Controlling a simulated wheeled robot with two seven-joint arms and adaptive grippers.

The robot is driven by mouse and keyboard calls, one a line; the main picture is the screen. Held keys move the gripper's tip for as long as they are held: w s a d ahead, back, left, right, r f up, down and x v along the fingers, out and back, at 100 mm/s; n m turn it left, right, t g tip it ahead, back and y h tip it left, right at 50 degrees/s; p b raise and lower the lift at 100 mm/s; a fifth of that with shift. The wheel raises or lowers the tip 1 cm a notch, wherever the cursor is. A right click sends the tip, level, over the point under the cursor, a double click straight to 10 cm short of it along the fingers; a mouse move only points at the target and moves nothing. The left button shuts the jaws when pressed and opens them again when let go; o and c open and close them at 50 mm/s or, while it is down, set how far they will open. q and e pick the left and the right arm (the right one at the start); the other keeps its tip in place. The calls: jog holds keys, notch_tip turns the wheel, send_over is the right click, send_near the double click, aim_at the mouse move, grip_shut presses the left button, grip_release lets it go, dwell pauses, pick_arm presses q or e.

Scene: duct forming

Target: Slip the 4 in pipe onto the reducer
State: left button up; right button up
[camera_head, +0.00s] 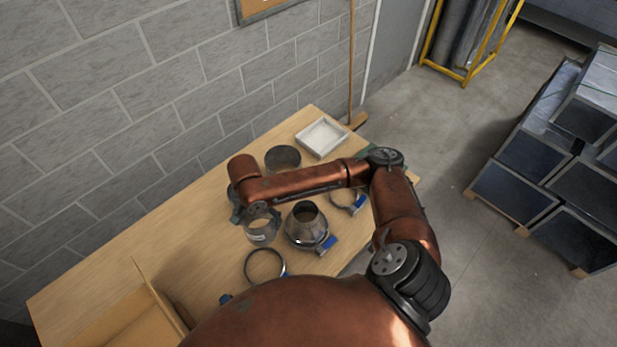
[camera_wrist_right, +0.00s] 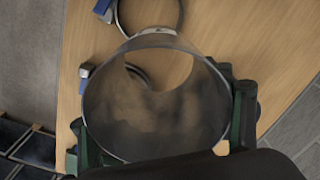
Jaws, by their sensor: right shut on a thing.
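The reducer (camera_head: 306,228), a grey metal cone with its narrow open end up, stands on the wooden table in the head view. My right gripper (camera_head: 258,212) is just left of it, shut on a short grey metal pipe (camera_head: 262,232), which I take to be the 4 in pipe. The pipe is beside the reducer, not over it. In the right wrist view the pipe (camera_wrist_right: 155,100) fills the middle between the green fingers of the gripper (camera_wrist_right: 165,118). Whether the pipe's lower edge touches the table, I cannot tell. My left gripper is out of view.
A clamp ring (camera_head: 265,266) lies in front, and another (camera_head: 347,198) lies right of the reducer. A dark round duct piece (camera_head: 283,158) and a white tray (camera_head: 322,138) stand farther back. An open cardboard box (camera_head: 125,312) is at the near left. The table's left part is clear.

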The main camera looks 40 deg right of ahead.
pick_arm(q)
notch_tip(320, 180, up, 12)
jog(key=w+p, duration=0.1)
jog(key=p, duration=0.9)
pick_arm(e)
jog(key=s+d+r+m, duration=0.15)
jog(key=d+m, duration=0.25)
jog(key=d, duration=0.4)
jog(key=s+d+r+m, duration=0.1)
jog(key=d+r+m, duration=0.25)
jog(key=d, duration=0.55)
pick_arm(q)
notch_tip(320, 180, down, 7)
jog(key=b, duration=0.6)
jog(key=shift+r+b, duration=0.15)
jog(key=shift+b, duration=0.15)
pick_arm(e)
jog(key=shift+m, duration=0.35)
jog(key=shift+s+d+f, duration=0.1)
jog(key=shift+f, duration=1.35)
jog(key=shift+s+f, duration=0.1)
jog(key=shift+f, duration=1.3)
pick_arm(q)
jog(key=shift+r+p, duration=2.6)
pick_arm(e)
jog(key=shift+f, duration=0.5)
